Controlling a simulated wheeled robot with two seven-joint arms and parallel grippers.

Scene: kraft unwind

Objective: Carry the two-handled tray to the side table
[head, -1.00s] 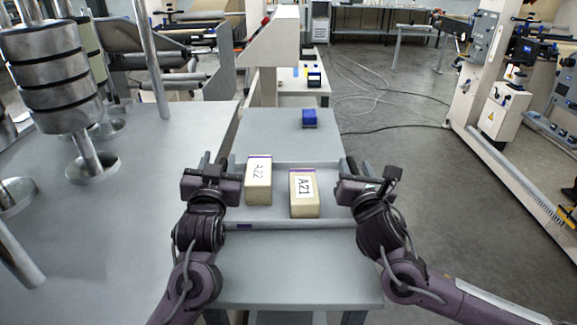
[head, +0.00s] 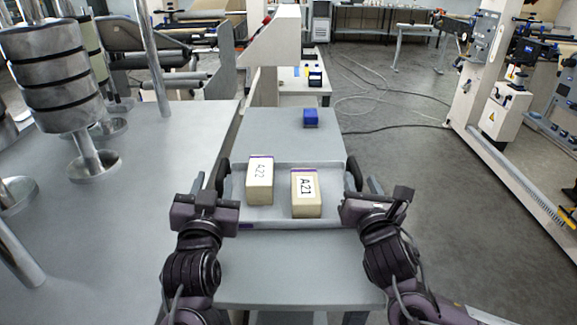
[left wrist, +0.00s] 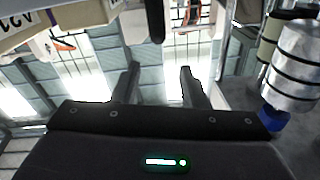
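The grey tray (head: 290,224) rests on a narrow grey table (head: 290,268), and I cannot tell if this is the side table. Two cream blocks, A22 (head: 260,182) and A21 (head: 306,195), stand in it. Its dark handles are at the left (head: 223,176) and right (head: 352,174) ends. My left gripper (head: 212,184) is open, just on the near side of the left handle. In the left wrist view its fingers (left wrist: 157,84) are apart, with a dark bar, probably the handle, beyond them. My right gripper (head: 362,187) appears open by the right handle.
A large grey surface (head: 150,220) with upright metal rollers (head: 65,85) adjoins on the left. Open floor (head: 450,220) lies to the right, with a white machine frame (head: 480,80) beyond.

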